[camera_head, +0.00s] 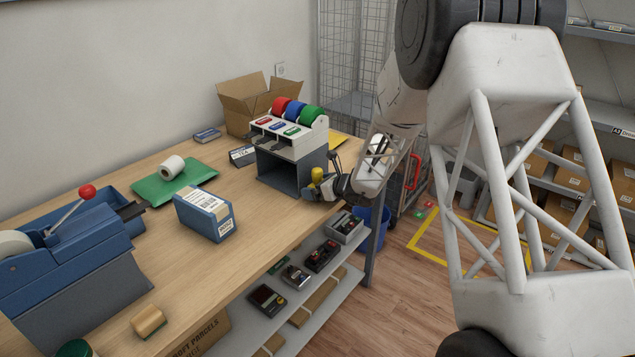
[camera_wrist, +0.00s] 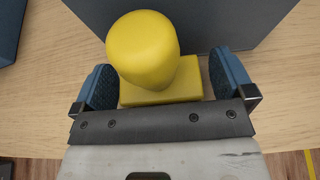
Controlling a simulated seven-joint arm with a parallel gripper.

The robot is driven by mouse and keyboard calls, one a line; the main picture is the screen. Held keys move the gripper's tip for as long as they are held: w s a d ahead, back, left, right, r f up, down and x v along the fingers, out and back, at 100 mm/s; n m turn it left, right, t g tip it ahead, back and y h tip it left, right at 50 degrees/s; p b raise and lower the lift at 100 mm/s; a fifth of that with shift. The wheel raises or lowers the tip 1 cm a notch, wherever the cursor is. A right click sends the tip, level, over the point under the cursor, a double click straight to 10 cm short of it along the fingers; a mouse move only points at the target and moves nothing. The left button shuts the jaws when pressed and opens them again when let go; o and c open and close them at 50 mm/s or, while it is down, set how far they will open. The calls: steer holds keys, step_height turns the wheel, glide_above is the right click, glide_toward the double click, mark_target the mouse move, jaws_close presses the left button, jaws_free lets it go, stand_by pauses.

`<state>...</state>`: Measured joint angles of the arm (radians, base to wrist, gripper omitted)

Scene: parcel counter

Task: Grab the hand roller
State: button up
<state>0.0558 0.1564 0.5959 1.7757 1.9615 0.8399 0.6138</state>
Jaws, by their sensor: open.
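A yellow hand tool (camera_wrist: 143,48) with a thick rounded knob above a flat rectangular yellow block (camera_wrist: 160,94) stands on the wooden counter. I cannot tell for sure that it is the hand roller, as no rolling part shows. My gripper (camera_wrist: 160,75) is open, with one blue-padded finger on each side of the tool and gaps between. In the head view the yellow tool (camera_head: 317,175) stands by the counter's right front edge, partly hidden by my gripper (camera_head: 324,187). A small tan, rounded piece (camera_head: 148,321) lies at the front left.
A grey open-fronted box (camera_head: 277,172) under a tape dispenser (camera_head: 289,131) stands close behind the tool. A blue carton (camera_head: 203,215), green mailer (camera_head: 173,182) and blue machine (camera_head: 70,262) are further left. The counter (camera_head: 255,232) is clear in its front middle.

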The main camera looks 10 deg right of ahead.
mark_target(321, 177)
steer(key=c, duration=1)
steer(key=shift+r, duration=0.15)
steer(key=shift+r, duration=1.5)
steer(key=shift+s+r, duration=0.2)
steer(key=shift+s, duration=0.05)
steer(key=s+d+r, duration=0.1)
steer(key=s, duration=1.4)
steer(key=shift+s+d+r, duration=0.15)
steer(key=shift+s+d, duration=0.05)
steer(key=shift+d, duration=0.05)
